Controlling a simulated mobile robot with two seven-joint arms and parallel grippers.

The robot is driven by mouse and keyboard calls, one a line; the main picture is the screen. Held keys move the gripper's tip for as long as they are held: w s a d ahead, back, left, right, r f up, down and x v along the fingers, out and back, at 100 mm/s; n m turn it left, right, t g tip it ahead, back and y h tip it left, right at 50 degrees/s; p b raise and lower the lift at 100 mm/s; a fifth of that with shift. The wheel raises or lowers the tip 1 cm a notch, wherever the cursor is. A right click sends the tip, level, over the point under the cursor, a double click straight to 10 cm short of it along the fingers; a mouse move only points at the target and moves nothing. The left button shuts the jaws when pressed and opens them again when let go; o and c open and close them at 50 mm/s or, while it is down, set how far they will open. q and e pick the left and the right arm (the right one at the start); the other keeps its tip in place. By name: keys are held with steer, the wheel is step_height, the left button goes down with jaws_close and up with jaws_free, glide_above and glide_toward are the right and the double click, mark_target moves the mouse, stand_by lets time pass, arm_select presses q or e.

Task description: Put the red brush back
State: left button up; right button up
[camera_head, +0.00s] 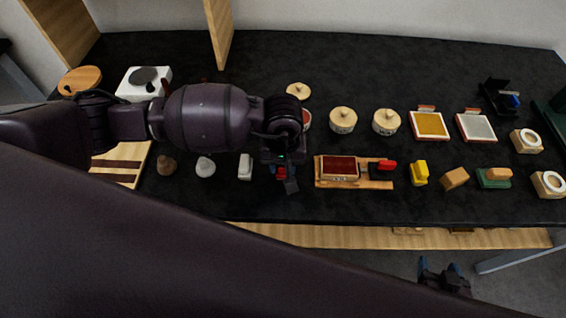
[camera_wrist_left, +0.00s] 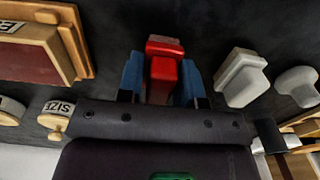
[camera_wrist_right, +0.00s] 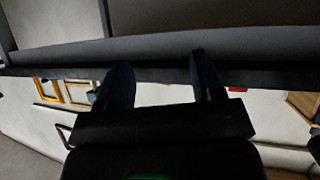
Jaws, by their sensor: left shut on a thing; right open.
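The red brush (camera_wrist_left: 165,78), a small stepped red block, is between the blue fingers of my left gripper (camera_wrist_left: 161,84) in the left wrist view. My left gripper (camera_head: 285,178) is shut on it, above the front part of the black table, between a white block and a wooden tray. In the head view the gripper hides most of the brush, with a bit of red showing. I cannot tell whether the brush touches the table. My right gripper (camera_head: 444,272) is open and empty, in front of the table edge and low down; its fingers also show in the right wrist view (camera_wrist_right: 160,82).
A wooden tray (camera_head: 388,185) with a dark red pad and a red-and-black piece lies to the right. The white block (camera_head: 245,167) stands to the left. Dark table shows between the items.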

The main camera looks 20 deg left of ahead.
arm_select(q)
steer(key=shift+f, duration=0.35)
steer(key=o, duration=0.9)
steer(key=shift+r, duration=0.45)
step_height(320, 180, up, 11)
steer(key=shift+f+b, duration=0.15)
steer(key=shift+b, duration=0.25)
steer(key=shift+r, duration=0.35)
arm_select(e)
steer(key=shift+s+d+f, duration=0.1)
steer(key=shift+s+f, duration=0.4)
steer(key=shift+f, duration=0.3)
steer(key=shift+w+r, duration=0.35)
steer(key=shift+w, duration=0.15)
